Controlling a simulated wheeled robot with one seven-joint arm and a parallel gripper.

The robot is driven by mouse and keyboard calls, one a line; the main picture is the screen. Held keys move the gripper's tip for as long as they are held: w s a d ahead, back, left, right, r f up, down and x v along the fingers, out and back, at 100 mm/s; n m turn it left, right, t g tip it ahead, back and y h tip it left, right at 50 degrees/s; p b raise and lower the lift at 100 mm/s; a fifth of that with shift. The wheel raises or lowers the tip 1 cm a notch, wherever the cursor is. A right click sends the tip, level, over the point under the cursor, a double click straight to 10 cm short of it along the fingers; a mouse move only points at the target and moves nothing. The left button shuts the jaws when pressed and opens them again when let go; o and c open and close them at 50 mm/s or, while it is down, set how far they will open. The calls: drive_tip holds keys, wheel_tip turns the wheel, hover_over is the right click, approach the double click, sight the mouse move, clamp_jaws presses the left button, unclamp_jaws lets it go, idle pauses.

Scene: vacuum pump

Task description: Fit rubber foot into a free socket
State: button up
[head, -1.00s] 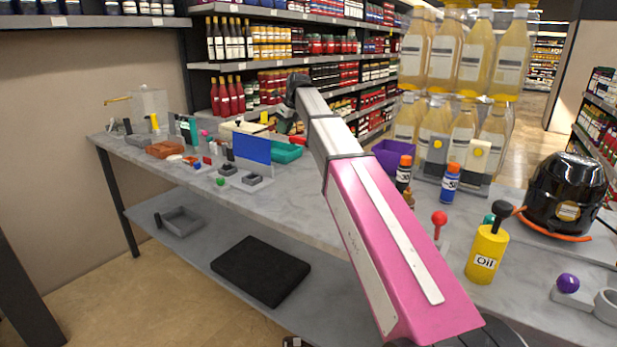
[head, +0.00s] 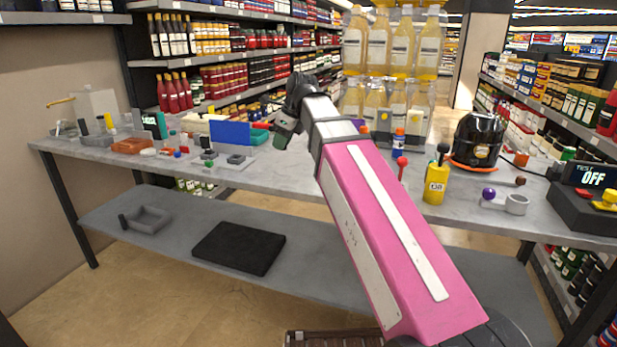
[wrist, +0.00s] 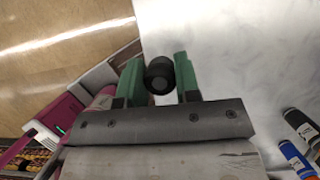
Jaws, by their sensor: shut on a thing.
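My gripper (wrist: 160,78) is shut on a small black round rubber foot (wrist: 160,76), held between its two green fingers in the wrist view. The pale marble worktop shows beyond it there. In the head view my gripper (head: 284,132) is over the long table, right of the blue panel (head: 230,133); the foot is too small to make out there. I cannot make out a free socket in either view. A black rounded machine with an orange base (head: 477,141) stands on the right part of the table.
The marble table (head: 310,178) carries small parts at the left. An oil can (head: 436,186), a purple-knobbed part (head: 489,194) and a test box (head: 585,200) stand at the right. A black mat (head: 238,248) and a grey tray (head: 146,219) lie on the lower shelf.

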drive_tip(key=shift+s+d, duration=0.15)
drive_tip(key=shift+s, duration=0.35)
drive_tip(key=shift+w+d+f, duration=0.1)
drive_tip(key=shift+d+f, duration=0.1)
hover_over(298, 170)
drive_tip(key=d, duration=0.1)
wheel_tip(298, 170, down, 6)
drive_tip(key=shift+d+f, duration=0.1)
drive_tip(key=shift+f, duration=2.25)
drive_tip(key=shift+f, duration=0.1)
drive_tip(key=o, duration=0.9)
